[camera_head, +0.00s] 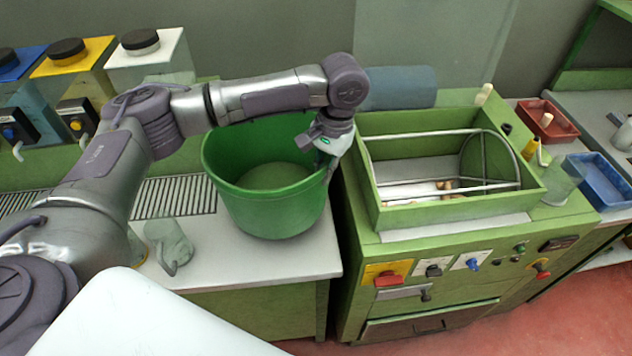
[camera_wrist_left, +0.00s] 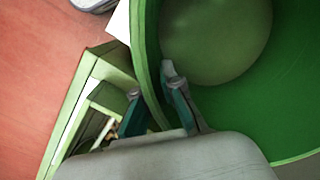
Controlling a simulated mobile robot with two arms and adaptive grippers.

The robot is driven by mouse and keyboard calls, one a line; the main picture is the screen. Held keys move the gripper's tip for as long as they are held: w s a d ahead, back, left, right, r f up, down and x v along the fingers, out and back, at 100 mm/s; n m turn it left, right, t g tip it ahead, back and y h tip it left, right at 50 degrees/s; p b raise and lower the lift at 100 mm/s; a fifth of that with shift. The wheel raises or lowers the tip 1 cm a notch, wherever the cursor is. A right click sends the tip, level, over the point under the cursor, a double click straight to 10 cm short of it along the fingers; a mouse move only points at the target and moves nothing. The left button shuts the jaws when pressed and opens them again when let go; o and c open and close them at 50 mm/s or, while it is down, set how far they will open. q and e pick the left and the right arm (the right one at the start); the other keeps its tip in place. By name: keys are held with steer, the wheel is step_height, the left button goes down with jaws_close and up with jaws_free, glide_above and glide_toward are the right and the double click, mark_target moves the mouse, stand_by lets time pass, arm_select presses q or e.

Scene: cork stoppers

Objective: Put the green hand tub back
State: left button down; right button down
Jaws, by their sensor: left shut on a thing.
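The green hand tub (camera_head: 272,208) is a large round open tub at the middle of the head view, over the grey counter left of the green machine. It looks upright, and its inside appears empty. My left gripper (camera_head: 326,158) is shut on the tub's right rim. In the left wrist view, the fingers (camera_wrist_left: 152,98) straddle the tub wall (camera_wrist_left: 150,62), one inside and one outside. I cannot tell whether the tub's base touches the counter. My right gripper is not in view.
The green machine (camera_head: 390,218) with an open trough stands right of the tub. A clear jug (camera_head: 168,245) stands on the counter (camera_head: 290,262) left of the tub. Several capped containers (camera_head: 152,58) stand at the back left. A red tray (camera_head: 548,120) and blue tray (camera_head: 603,180) lie far right.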

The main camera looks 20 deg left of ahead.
mark_target(322, 193)
arm_select(q)
step_height(322, 193, down, 4)
steer(key=shift+w+f+p, duration=0.1)
steer(key=shift+f+p, duration=0.05)
steer(key=shift+p, duration=0.3)
steer(key=c, duration=1.7)
jaws_free()
steer(key=shift+f, duration=0.1)
steer(key=shift+c, duration=0.2)
steer(key=o, duration=0.4)
